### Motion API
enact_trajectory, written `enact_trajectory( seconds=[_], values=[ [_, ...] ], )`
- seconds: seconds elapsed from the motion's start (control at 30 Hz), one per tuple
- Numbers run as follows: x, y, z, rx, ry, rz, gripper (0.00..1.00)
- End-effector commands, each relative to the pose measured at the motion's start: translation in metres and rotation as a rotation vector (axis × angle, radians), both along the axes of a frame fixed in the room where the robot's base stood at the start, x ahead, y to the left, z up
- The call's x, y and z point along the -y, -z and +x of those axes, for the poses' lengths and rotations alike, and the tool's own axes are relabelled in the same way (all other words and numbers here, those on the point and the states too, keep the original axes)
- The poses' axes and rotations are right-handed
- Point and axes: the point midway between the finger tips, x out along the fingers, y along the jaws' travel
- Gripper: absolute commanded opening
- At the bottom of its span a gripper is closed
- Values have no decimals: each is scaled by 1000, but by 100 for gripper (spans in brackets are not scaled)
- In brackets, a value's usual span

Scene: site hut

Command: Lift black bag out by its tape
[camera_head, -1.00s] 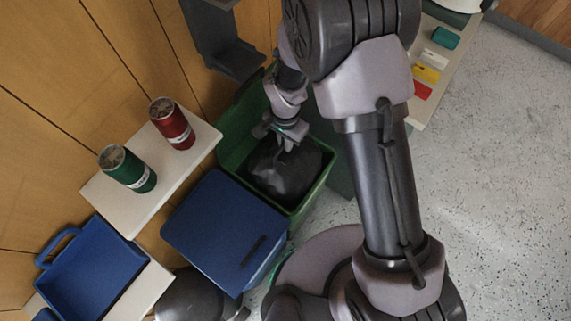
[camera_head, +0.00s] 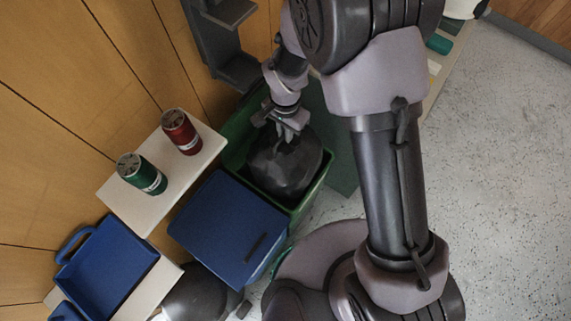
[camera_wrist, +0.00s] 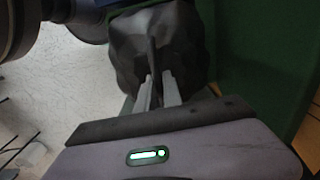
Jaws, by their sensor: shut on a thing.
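The black bag (camera_head: 287,167) is bunched up and dark, inside the open green bin (camera_head: 318,187). It also shows in the wrist view (camera_wrist: 188,48), just beyond my fingers. My gripper (camera_head: 289,131) points down at the top of the bag. In the wrist view its two fingers (camera_wrist: 160,90) are shut on a thin dark strip, the bag's tape (camera_wrist: 153,58), standing up from the bag. The bag's top shows above the bin's near rim; its underside is hidden in the bin.
A blue-lidded bin (camera_head: 228,228) stands beside the green bin. A white shelf (camera_head: 150,207) holds a red can (camera_head: 181,132) and a green can (camera_head: 142,174). A blue tray (camera_head: 105,270) is at lower left. A dark wall bracket (camera_head: 232,65) is close behind my gripper. Open floor lies right.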

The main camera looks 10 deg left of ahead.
Motion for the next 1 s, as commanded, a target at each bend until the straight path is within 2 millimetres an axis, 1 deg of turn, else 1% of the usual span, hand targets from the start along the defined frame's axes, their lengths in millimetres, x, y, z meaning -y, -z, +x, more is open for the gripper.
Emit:
enact_trajectory(
  seconds=[0.03,0.07,0.33,0.47,1.0],
  values=[
    [0,-8,0,1,0,1,0],
    [0,-10,0,2,0,1,0],
    [0,-9,0,1,0,1,0],
    [0,-16,0,2,0,1,0],
    [0,-74,0,1,0,1,0]
  ],
)
